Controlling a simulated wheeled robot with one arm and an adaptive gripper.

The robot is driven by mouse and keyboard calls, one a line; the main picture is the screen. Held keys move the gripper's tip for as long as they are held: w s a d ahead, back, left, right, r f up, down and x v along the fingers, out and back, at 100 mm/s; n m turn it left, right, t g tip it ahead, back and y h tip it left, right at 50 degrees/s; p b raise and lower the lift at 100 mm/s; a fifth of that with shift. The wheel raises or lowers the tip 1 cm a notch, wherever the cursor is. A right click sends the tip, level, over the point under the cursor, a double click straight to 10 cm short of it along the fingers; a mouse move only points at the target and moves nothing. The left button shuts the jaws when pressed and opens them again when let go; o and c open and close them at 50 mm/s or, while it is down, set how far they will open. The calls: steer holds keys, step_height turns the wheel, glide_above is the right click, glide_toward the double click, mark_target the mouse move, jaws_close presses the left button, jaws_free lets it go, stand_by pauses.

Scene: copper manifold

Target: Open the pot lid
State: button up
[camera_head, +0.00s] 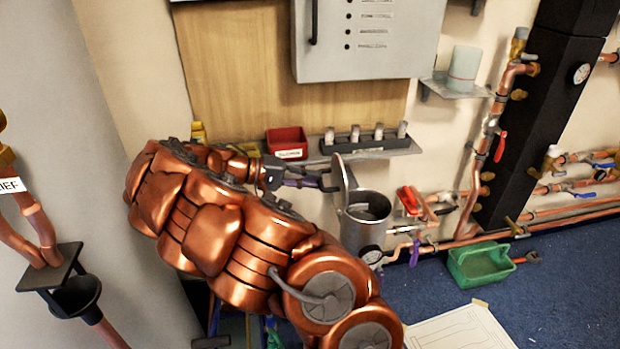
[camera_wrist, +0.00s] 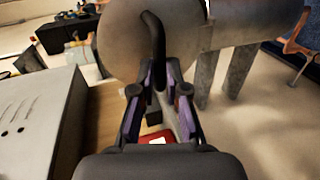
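The pot (camera_head: 367,222) is a grey metal cylinder below the wall shelf, with its round mouth showing. Its lid (camera_head: 341,178) stands tilted up at the left side of the mouth. In the wrist view the lid is a grey disc (camera_wrist: 117,40) with a black curved handle (camera_wrist: 155,45), and the pot body (camera_wrist: 250,27) is at the right. My gripper (camera_head: 331,180) is at the handle side of the lid. In the wrist view its two fingers (camera_wrist: 164,75) are apart, one on each side of the handle; contact with it is hard to tell.
A shelf (camera_head: 400,146) behind my gripper holds a red bin (camera_head: 287,142) and a black rack (camera_head: 362,141). A grey cabinet (camera_head: 365,62) hangs above. Copper pipes (camera_head: 480,165) and a gauge (camera_head: 372,256) are close to the pot. A green tray (camera_head: 481,264) lies on the blue floor.

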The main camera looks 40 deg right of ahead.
steer(key=shift+o, duration=0.8)
steer(key=shift+s+f, duration=0.1)
steer(key=shift+f, duration=0.25)
steer(key=shift+o, duration=1.4)
steer(key=shift+r, duration=0.2)
steer(key=v, duration=0.7)
steer(key=shift+a, duration=0.2)
